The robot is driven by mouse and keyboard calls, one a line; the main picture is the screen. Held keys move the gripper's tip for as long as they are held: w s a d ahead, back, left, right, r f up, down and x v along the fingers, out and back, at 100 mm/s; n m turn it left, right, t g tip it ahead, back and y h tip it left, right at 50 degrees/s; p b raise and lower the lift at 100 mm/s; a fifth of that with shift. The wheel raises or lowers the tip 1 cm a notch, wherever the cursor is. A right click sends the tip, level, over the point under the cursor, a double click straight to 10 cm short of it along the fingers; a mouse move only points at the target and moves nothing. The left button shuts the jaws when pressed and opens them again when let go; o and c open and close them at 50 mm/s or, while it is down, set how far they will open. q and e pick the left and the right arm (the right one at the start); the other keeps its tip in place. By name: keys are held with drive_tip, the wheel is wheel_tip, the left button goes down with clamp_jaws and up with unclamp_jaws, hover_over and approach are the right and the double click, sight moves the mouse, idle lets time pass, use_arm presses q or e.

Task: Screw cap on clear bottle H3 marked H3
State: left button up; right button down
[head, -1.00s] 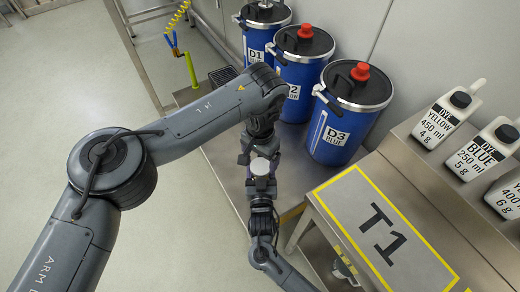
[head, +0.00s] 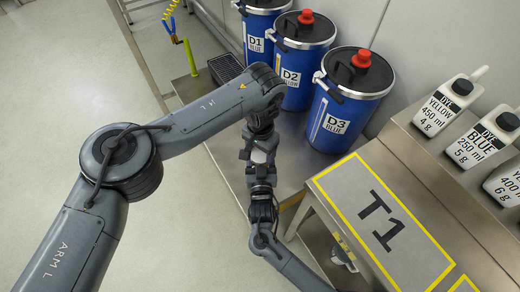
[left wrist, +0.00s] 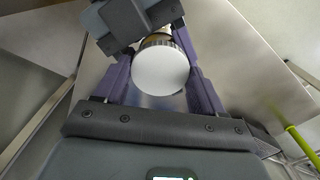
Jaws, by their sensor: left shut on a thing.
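A white round cap (left wrist: 160,70) with a ridged edge sits between the purple fingers of my left gripper (left wrist: 158,82) in the left wrist view. The left gripper is shut on it. In the head view the left gripper (head: 258,157) points down, directly above my right gripper (head: 261,180), which comes up from the lower right. A dark part of the right gripper (left wrist: 130,20) also shows beyond the cap in the left wrist view. Clear bottle H3 cannot be made out; the cap and grippers hide what lies beneath. The right gripper's fingers are too hidden to judge.
Blue drums D1 (head: 259,30), D2 (head: 301,55) and D3 (head: 345,100) stand on the steel bench (head: 230,160). The T1 table (head: 385,215) is right of the grippers, its marked top clear. White dye bottles (head: 450,100) stand on a raised shelf at right.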

use_arm(q)
drive_tip(key=shift+c, duration=1)
drive_tip(key=shift+w+a+m, duration=0.1)
drive_tip(key=shift+m, duration=1.6)
drive_tip(key=o, duration=1.2)
drive_tip(key=shift+c, duration=0.2)
drive_tip(key=shift+s+d, duration=0.25)
